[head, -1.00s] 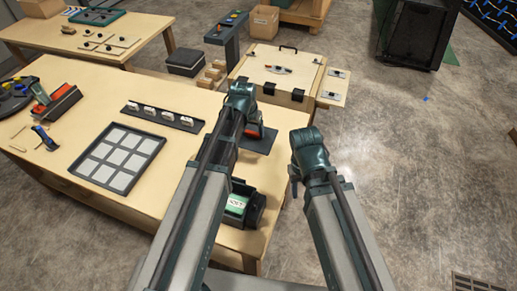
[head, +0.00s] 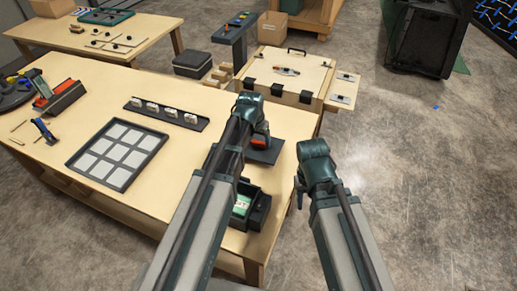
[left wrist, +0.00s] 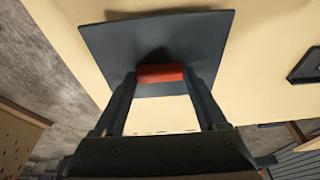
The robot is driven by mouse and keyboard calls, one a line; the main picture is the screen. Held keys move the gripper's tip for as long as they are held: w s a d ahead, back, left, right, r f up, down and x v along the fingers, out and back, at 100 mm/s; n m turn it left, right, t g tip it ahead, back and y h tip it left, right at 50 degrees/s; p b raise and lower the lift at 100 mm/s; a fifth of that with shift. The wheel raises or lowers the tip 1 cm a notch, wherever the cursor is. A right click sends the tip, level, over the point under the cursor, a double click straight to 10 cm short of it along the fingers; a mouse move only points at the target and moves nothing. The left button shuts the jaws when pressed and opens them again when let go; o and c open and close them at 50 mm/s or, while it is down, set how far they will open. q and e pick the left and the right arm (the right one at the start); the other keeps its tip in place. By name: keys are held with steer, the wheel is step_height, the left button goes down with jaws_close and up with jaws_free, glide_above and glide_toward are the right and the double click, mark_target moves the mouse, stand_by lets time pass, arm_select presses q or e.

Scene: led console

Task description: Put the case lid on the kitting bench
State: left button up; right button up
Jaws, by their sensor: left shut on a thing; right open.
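The case lid, a dark grey flat plate (head: 268,154) with a red handle, is at the right end of the near wooden bench (head: 205,88). It fills the upper middle of the left wrist view (left wrist: 110,45). My left gripper (left wrist: 160,75) is shut on its red handle, one finger on each side. In the head view, my left arm hides part of the lid. The lid looks level over the bench top; I cannot tell whether it touches. My right gripper (head: 300,196) is open and empty, beside the bench over the floor.
A black box (head: 261,210) with green contents stands at the near bench edge, partly behind my left arm. A grey-celled tray (head: 117,155) and a narrow rack (head: 166,114) lie further left. A wooden case (head: 296,72) stands beyond. The bench top between rack and lid looks clear.

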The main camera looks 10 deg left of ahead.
mark_target(258, 144)
arm_select(q)
steer(key=shift+f+b, duration=1.5)
steer(key=shift+f, duration=0.25)
steer(key=shift+f, duration=0.1)
steer(key=o, duration=1.3)
steer(key=shift+o, duration=0.2)
